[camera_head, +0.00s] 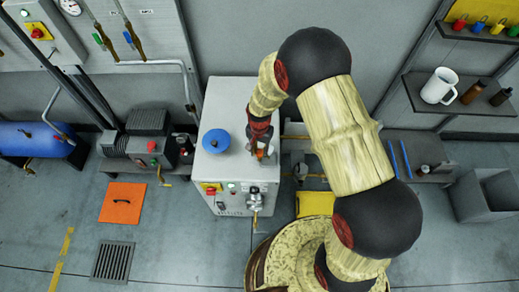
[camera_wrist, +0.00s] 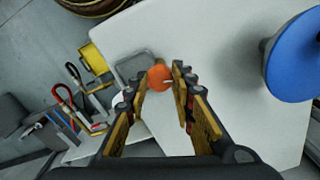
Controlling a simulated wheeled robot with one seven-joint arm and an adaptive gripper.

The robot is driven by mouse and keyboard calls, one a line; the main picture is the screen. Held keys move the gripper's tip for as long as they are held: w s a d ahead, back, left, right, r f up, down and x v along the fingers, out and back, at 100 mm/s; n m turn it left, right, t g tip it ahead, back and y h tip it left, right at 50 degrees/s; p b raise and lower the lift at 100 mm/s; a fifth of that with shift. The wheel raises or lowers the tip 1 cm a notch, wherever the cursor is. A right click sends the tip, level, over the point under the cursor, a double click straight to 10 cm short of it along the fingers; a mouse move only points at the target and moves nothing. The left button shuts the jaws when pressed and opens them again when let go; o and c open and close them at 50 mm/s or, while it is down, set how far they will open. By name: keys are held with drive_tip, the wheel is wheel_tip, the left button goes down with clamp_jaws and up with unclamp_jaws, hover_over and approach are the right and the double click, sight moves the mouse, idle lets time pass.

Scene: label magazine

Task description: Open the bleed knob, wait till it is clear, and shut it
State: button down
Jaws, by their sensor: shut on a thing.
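A small round orange knob (camera_wrist: 159,76) sits near the edge of the white cabinet top in the wrist view; I take it for the bleed knob. In the head view only a bit of its orange (camera_head: 262,154) shows under my gripper (camera_head: 261,148). My gripper also shows in the wrist view (camera_wrist: 162,86), pointing down, with its two yellow-padded fingers shut on the knob from both sides. How far the knob is turned, and whether anything flows from it, I cannot tell.
A blue handwheel (camera_head: 216,141) stands on the white cabinet (camera_head: 223,99), left of my gripper. The front bears a red button (camera_head: 211,188) and a metal fitting (camera_head: 254,196). A low shelf (camera_head: 432,178) is to the right; an orange plate (camera_head: 122,203) lies on the floor at left.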

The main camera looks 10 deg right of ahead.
drive_tip(key=n, duration=0.4)
drive_tip(key=shift+n+p, duration=0.3)
drive_tip(key=shift+n, duration=0.1)
drive_tip(key=n, duration=0.3)
drive_tip(key=shift+n, duration=0.3)
drive_tip(key=n, duration=0.4)
drive_tip(key=shift+p, duration=0.3)
drive_tip(key=shift+n, duration=1.8)
drive_tip(key=c, duration=1.5)
unclamp_jaws()
drive_tip(key=shift+r, duration=0.1)
